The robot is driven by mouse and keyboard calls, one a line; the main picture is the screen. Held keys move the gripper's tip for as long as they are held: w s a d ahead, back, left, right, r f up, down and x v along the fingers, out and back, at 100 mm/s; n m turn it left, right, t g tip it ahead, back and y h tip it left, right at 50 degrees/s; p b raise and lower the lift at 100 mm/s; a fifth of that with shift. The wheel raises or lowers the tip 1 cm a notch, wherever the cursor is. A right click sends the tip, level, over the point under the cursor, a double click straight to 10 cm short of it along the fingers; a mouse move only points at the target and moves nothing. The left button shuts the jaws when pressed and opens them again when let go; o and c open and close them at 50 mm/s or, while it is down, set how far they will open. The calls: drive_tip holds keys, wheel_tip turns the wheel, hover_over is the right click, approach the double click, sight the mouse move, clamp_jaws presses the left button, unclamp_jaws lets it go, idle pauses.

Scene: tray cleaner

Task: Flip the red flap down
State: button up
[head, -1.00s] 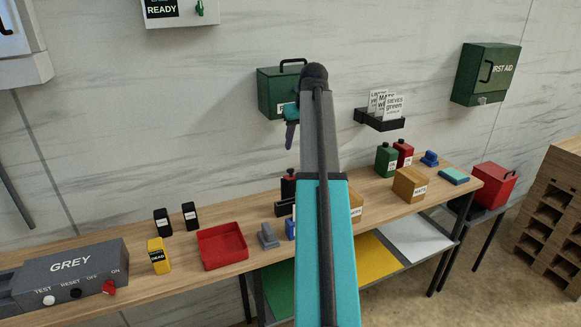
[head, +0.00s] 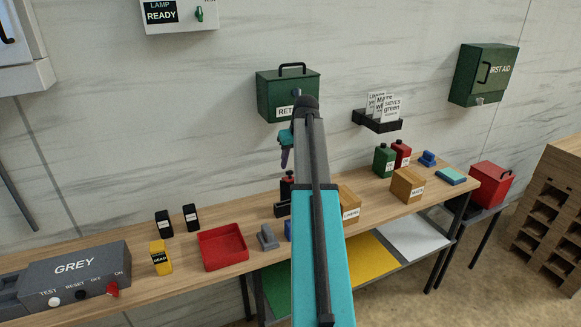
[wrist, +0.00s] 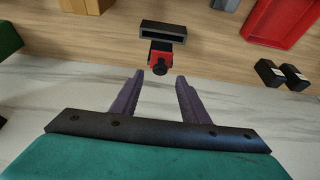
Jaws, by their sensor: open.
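A small red piece (head: 112,290), which looks like the red flap, stands by the ON label at the right end of the grey box (head: 70,268) marked GREY. Its exact position is too small to tell. My gripper (head: 285,158) hangs above the back of the bench, well to the right of the grey box. In the wrist view its purple fingers (wrist: 160,80) are apart with nothing between them. Beyond them is a red bottle with a black cap (wrist: 160,56), not touched. The red flap is not in the wrist view.
Yellow bottle (head: 160,257), black containers (head: 164,223) and a red tray (head: 222,247) stand right of the grey box. A dark holder (head: 283,210) and cardboard boxes (head: 408,185) are further right. A green box (head: 287,95) hangs on the wall behind my arm.

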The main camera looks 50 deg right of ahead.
sight(291, 172)
drive_tip(key=shift+p+x, duration=0.85)
drive_tip(key=shift+x, duration=1.65)
drive_tip(key=c, duration=1)
